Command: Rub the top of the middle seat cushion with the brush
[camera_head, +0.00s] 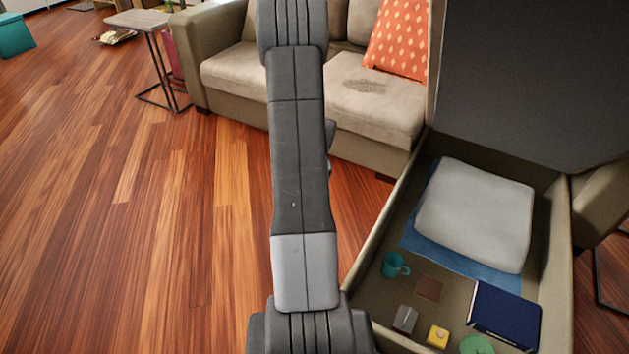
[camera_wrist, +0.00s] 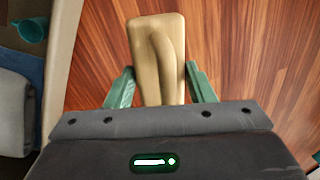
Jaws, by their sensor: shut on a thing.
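My gripper (camera_wrist: 159,70) shows in the wrist view with its two green fingers on either side of a tan brush (camera_wrist: 157,42). It is shut on the brush, above the wooden floor. The brush's underside is hidden. In the head view my arm rises through the middle, and its gripper end is out of sight. The middle seat cushion (camera_head: 386,108) of the beige sofa is right of my arm. It has a dark speckled patch (camera_head: 365,86) on top. My arm hides part of the sofa front.
An orange patterned pillow (camera_head: 401,40) leans behind the middle cushion. An open storage box (camera_head: 560,300) at right holds a grey folded cloth (camera_head: 476,212), a teal mug (camera_head: 393,265) and a blue book (camera_head: 504,315). A side table (camera_head: 139,20) stands left.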

